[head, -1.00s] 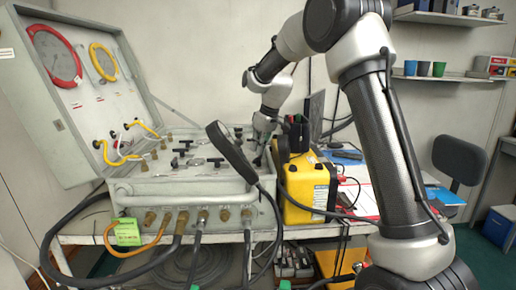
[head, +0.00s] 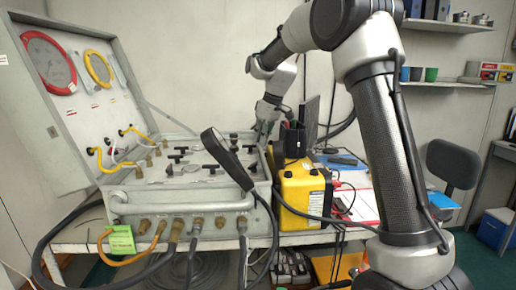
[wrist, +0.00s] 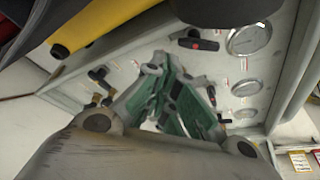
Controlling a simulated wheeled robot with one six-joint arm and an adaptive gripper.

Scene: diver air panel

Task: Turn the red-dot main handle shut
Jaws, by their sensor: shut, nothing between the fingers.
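In the wrist view, a black bar handle with a small red mark (wrist: 198,44) sits on the pale panel (wrist: 125,62), beside a round gauge. My gripper (wrist: 172,82) shows there as green fingers, shut and empty, below that handle in the picture and apart from it. Another dark handle with a red tip (wrist: 212,95) is just right of the fingers, partly hidden by them. In the head view, my gripper (head: 265,130) is at the panel's back right corner, its tips partly hidden. Several black T-handles (head: 215,168) stand on the panel top there; their dots are too small to tell.
The yellow case (head: 303,190) stands right against the panel box. A black handheld piece with a cable (head: 224,155) crosses the panel's front right. The raised lid (head: 85,120) with red and yellow gauges is at left. Hoses hang at the front.

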